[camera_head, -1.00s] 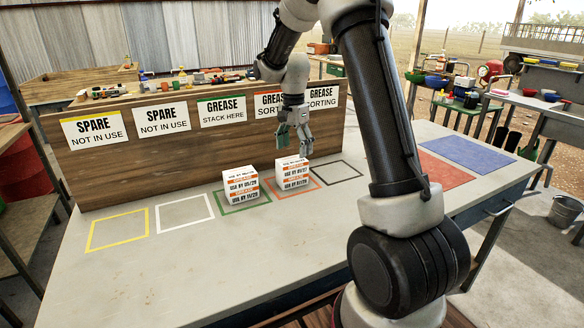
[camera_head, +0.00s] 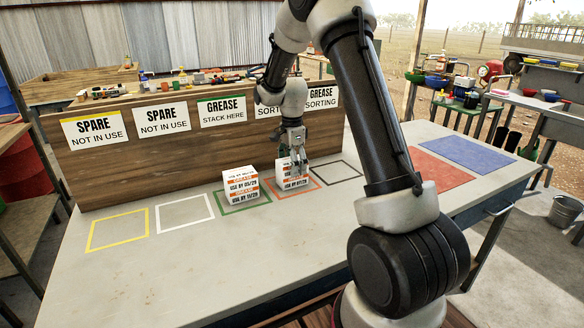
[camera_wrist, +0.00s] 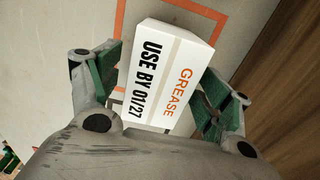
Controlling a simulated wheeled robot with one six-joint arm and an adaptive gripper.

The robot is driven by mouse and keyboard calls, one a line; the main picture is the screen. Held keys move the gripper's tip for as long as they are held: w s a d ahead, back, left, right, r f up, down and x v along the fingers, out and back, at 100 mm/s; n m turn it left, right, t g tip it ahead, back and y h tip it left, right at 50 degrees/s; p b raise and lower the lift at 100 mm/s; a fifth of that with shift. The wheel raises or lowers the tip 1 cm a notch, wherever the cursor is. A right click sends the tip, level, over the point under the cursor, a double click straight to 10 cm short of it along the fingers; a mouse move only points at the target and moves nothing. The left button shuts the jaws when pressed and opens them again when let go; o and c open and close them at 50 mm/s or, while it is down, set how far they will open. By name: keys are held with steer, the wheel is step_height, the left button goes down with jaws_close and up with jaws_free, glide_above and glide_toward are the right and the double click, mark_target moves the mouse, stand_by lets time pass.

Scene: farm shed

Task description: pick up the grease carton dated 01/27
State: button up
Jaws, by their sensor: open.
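The grease carton dated 01/27 (camera_wrist: 160,80) is white with orange and black print. It fills the middle of the wrist view, between the green-padded fingers of my gripper (camera_wrist: 160,88). In the head view it is the upper carton (camera_head: 282,172) of a stack in the orange square. My gripper (camera_head: 293,168) is open and has come down around its top from above, with fingers on either side. I cannot tell whether the pads touch it. A lower carton (camera_head: 292,188) is under it. My gripper hides part of the stack.
A second stack of white grease cartons (camera_head: 241,188) stands close on the left in the green square. The white (camera_head: 185,214), yellow (camera_head: 118,230) and black (camera_head: 338,172) squares are empty. A wooden board (camera_head: 150,160) with signs stands behind.

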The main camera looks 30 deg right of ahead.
steer(key=c, duration=1.2)
steer(key=shift+o, duration=0.2)
steer(key=shift+r, duration=0.1)
